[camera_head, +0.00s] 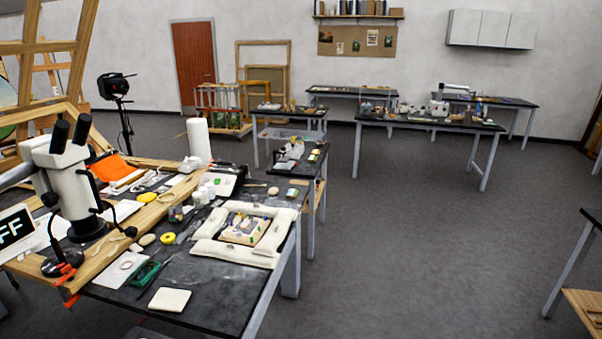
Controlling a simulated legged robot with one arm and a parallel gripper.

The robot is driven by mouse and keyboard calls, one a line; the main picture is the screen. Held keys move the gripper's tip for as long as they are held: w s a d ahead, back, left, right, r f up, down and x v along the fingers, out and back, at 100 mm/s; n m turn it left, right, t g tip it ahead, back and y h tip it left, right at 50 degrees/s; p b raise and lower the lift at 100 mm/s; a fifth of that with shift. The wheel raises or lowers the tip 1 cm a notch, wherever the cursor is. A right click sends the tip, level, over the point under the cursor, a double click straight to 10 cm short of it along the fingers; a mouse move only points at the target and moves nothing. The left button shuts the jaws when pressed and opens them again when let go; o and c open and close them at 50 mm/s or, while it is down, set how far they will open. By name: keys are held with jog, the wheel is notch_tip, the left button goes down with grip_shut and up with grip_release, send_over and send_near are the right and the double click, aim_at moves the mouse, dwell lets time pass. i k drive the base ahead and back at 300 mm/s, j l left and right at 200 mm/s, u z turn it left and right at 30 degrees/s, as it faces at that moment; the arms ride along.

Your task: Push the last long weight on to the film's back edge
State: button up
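Long cream-white padded weights surround a small gilt-and-coloured fragment (245,230) on the dark-topped bench. One long weight (262,209) lies along its back side, one (210,222) along the left, one (277,231) along the right and one (234,254) along the front. They look close to or touching at the corners. I cannot make out the film or its edges at this size, nor whether the back weight rests on it. My gripper is not in view.
A stereo microscope (70,180) stands at the bench's left. A white roll (199,141) stands upright behind. Small jars, tools, a green tray (145,273) and a white square (169,299) crowd the bench. Grey floor (400,240) to the right is open.

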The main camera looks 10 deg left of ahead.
aim_at(216, 219)
jog(key=i+u, duration=0.15)
jog(key=i, duration=0.45)
jog(key=i+u, duration=0.15)
jog(key=i, duration=0.5)
jog(key=i+l+u, duration=0.15)
jog(key=i, duration=0.45)
jog(key=i+j+u, duration=0.1)
jog(key=i+u, duration=0.3)
jog(key=i, duration=0.15)
jog(key=i+l+u, duration=0.1)
jog(key=i+u, duration=0.35)
jog(key=i, duration=0.55)
